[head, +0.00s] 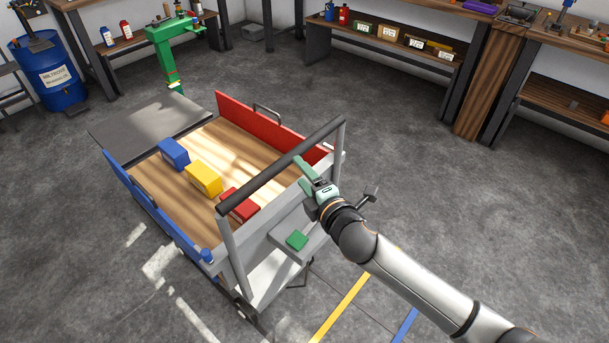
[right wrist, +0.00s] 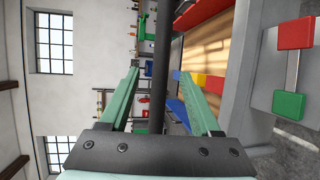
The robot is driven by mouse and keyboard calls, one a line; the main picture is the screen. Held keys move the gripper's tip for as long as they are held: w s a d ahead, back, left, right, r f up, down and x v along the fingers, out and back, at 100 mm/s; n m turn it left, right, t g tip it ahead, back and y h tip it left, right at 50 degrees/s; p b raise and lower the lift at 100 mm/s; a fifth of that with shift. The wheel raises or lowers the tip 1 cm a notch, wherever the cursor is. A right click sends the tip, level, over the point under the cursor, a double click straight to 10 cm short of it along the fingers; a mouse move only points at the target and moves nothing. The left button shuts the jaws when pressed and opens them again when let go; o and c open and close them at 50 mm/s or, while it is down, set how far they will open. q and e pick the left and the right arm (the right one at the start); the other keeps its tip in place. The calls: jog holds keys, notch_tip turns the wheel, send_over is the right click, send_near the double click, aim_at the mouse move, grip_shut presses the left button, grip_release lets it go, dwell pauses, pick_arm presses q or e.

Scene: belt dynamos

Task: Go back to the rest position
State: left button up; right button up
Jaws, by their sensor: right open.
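My right gripper (head: 307,170) is open, just beside the dark handle bar (head: 270,170) of the cart. In the right wrist view its two green fingers (right wrist: 158,72) stand apart, and the handle bar (right wrist: 162,50) shows between them; I cannot tell whether they touch it. Nothing is held. The cart (head: 150,172) has a wooden bed with a blue block (head: 174,153), a yellow block (head: 203,178) and a red block (head: 239,204) in a row. My left gripper is not in view.
A green pad (head: 297,241) sits on a grey ledge at the cart's near end. A green post (head: 170,55), blue barrel (head: 50,75) and shelf with small boxes (head: 390,45) stand behind. The floor right of the cart is mostly clear.

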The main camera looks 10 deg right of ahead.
jog(key=shift+s, duration=0.2)
dwell(0.4)
jog(key=s+d+f+m+g+h, duration=0.1)
jog(key=s+d+f+m+g, duration=0.2)
jog(key=s+f+m, duration=0.7)
jog(key=s+d+f+m+g, duration=0.3)
jog(key=s+f+m, duration=0.6)
jog(key=s, duration=0.7)
notch_tip(320, 180, down, 4)
jog(key=shift+s+d+r+m+h, duration=0.25)
jog(key=shift+s+d+m+h, duration=0.1)
jog(key=shift+d+m+h, duration=0.05)
jog(key=shift+c, duration=0.3)
